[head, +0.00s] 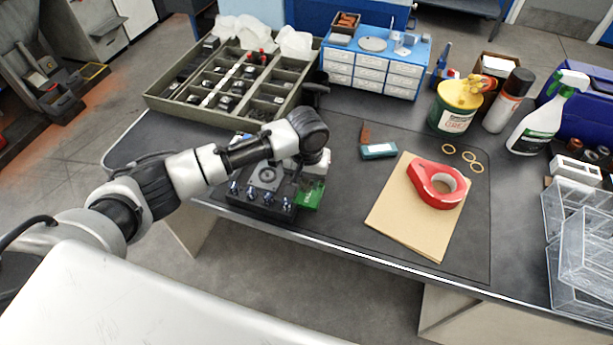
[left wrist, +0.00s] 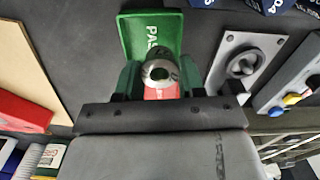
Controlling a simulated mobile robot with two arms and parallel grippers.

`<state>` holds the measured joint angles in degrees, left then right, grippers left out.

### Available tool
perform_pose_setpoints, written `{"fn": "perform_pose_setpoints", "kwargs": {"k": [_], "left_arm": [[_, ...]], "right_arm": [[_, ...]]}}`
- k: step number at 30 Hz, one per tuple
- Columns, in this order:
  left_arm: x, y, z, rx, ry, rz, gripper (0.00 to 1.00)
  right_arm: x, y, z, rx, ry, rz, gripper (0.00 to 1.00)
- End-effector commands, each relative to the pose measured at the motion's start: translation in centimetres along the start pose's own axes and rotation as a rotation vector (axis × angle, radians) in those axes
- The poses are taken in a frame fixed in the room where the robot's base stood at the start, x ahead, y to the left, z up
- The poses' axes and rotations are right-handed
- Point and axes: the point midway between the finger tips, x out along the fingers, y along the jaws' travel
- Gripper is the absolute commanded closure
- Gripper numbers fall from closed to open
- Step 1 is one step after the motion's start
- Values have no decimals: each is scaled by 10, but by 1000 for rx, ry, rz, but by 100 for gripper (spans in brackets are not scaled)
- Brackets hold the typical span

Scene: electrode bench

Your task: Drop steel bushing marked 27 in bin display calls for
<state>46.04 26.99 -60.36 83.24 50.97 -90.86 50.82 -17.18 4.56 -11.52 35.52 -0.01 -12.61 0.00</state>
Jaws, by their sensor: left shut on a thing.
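My left gripper (head: 314,176) is low over the front edge of the bench, pointing down at a green bin (head: 308,199). In the left wrist view the green bin (left wrist: 140,32) bears white letters, of which "PAS" can be read. The left gripper (left wrist: 160,76) is shut on a steel bushing (left wrist: 160,71), a shiny ring seen end-on in front of the bin. Something red shows just below the bushing. No display can be read. My right gripper is not in view.
A dark fixture with several knobs (head: 262,184) stands left of the green bin. A divided tray (head: 226,88) is behind. A cardboard sheet (head: 392,222) with a red tape roll (head: 436,184) lies to the right. Clear boxes (head: 580,240) are far right.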

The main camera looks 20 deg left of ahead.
Motion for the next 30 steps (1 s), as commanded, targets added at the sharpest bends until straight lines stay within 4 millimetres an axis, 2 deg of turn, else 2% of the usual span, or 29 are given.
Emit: {"fn": "perform_pose_setpoints", "kwargs": {"k": [24,25,30], "left_arm": [[12,0,0,1,0,1,87],[12,0,0,1,0,1,60],[12,0,0,1,0,1,34]], "right_arm": [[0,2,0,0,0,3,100],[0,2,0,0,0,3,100],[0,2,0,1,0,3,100]]}}
